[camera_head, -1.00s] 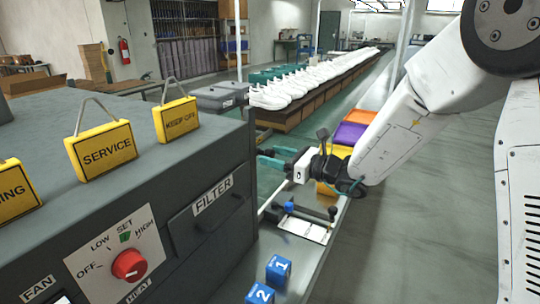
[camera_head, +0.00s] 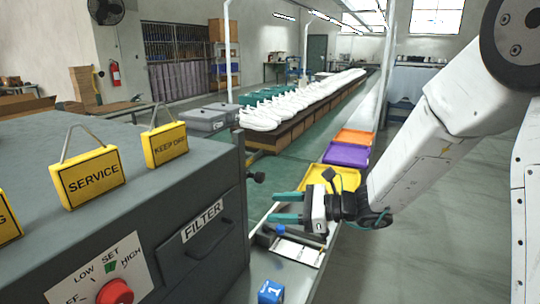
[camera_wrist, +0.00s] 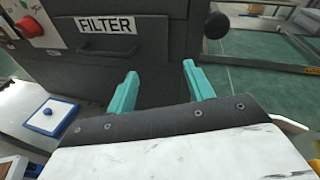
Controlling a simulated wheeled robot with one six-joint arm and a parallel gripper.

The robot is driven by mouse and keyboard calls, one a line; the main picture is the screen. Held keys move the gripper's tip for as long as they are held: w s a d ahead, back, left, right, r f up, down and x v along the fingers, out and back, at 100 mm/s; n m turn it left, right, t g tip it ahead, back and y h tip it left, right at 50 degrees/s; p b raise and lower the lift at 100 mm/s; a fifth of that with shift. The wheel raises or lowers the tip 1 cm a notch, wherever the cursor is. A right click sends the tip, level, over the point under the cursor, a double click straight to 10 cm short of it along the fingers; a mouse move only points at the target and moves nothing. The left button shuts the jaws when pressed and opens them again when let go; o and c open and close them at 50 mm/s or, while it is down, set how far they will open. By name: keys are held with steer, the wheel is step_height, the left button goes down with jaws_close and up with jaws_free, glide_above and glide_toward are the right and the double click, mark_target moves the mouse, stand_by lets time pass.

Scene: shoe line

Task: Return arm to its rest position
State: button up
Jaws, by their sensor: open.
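My gripper (camera_head: 288,207) is at the end of the white arm, in the middle of the head view, with its teal fingers pointing left toward the grey machine. In the wrist view the two teal fingers (camera_wrist: 160,92) stand apart with nothing between them. The grey machine (camera_head: 190,265), with a FILTER drawer (camera_head: 212,236) and a red knob (camera_head: 115,291), stands at the left. The fingers look apart from the machine's front, though the gap is hard to judge.
Yellow (camera_head: 315,178), purple (camera_head: 347,155) and orange (camera_head: 356,137) bins line the bench behind my gripper. A white tray (camera_head: 298,252) lies below the gripper. Yellow signs stand on the machine. The floor at right is clear.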

steer(key=s+d+n+g+h, duration=0.35)
steer(key=s+n, duration=0.25)
steer(key=s, duration=0.3)
steer(key=s+d+n+g+h, duration=0.2)
steer(key=s+n+g+h, duration=0.15)
steer(key=s+n, duration=0.35)
steer(key=s+d+r+n+t+h, duration=0.2)
steer(key=s+d+r+n+h, duration=0.1)
steer(key=s+d, duration=0.3)
steer(key=s+d+r+n+t+h, duration=0.2)
steer(key=s+d+h, duration=0.3)
steer(key=d, duration=0.5)
steer(key=shift+s+d+r+n+h, duration=0.3)
steer(key=shift+s+r+n, duration=0.15)
steer(key=shift+s, duration=0.6)
